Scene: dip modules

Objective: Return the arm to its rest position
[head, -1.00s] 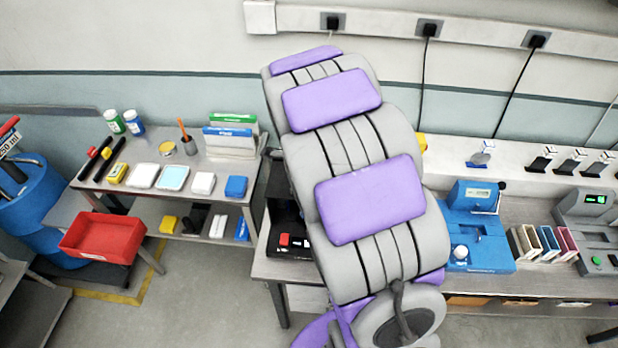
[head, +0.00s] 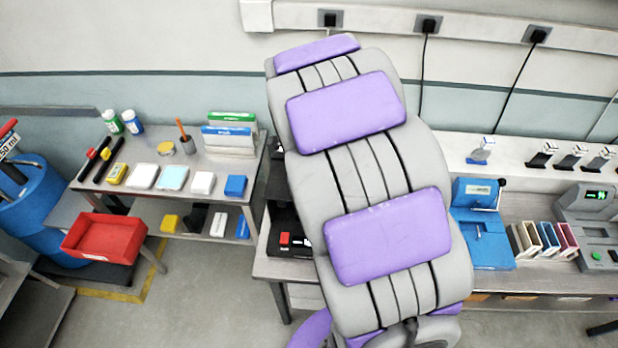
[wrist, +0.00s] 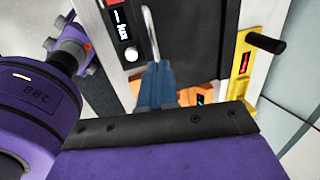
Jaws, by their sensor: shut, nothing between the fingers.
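My arm, grey with purple pads, rises across the middle of the head view in front of the benches. Its lower end runs to the bottom edge of that view, and I cannot make out the fingertips there. In the wrist view, my gripper (wrist: 165,125) shows as a purple jaw with a dark bolted edge across the bottom. It is shut and I see nothing held in it.
A left bench (head: 212,166) carries bottles, boxes and blocks, with a red bin (head: 104,238) before it. A blue machine (head: 482,240) stands on the right bench. Grey floor (head: 215,310) is open between them. A yellow fixture (wrist: 243,68) and a blue part (wrist: 156,85) show in the wrist view.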

